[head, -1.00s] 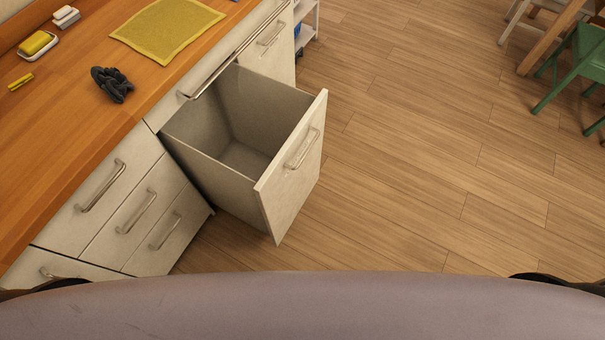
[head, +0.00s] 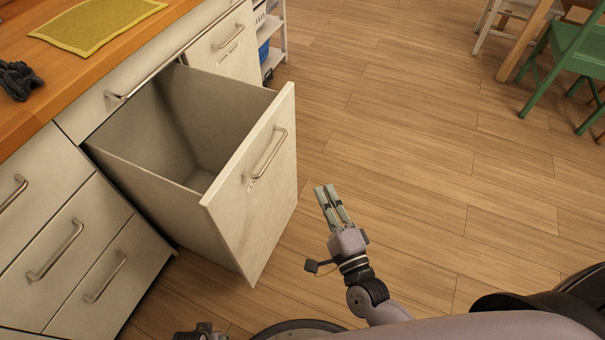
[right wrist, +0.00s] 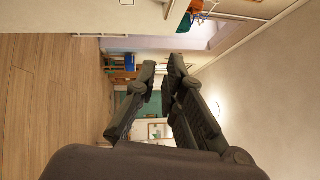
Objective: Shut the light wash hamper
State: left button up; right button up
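The open hamper (head: 250,200) is a pale, deep pull-out bin with a bar handle on its front. It stands far out from the cabinet, and its visible inside is empty. A small label sits below its handle, too small to read. My right gripper (head: 331,188) is over the floor to the right of the hamper front, apart from it. Its fingers are slightly apart with nothing between them; they also show in the right wrist view (right wrist: 161,68). A dark part of my left gripper (head: 203,331) shows at the bottom edge, its fingers unclear.
A closed labelled front (head: 222,52) is beyond the hamper, and closed drawers (head: 65,250) are on the near side. The wooden counter (head: 50,75) holds a yellow cloth (head: 95,22). Floor to the right is clear up to a green chair (head: 570,60).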

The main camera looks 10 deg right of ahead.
jog(key=w, duration=0.3)
jog(key=w+a+r, duration=0.1)
jog(key=w, duration=0.5)
jog(key=shift+w+a+r, duration=0.2)
jog(key=shift+w+r, duration=0.05)
jog(key=shift+r, duration=0.05)
grip_shut()
jog(key=a, duration=0.1)
jog(key=w+a, duration=0.2)
jog(key=shift+w+a+r, duration=0.1)
jog(key=shift+w+r, duration=0.1)
jog(key=shift+r, duration=0.1)
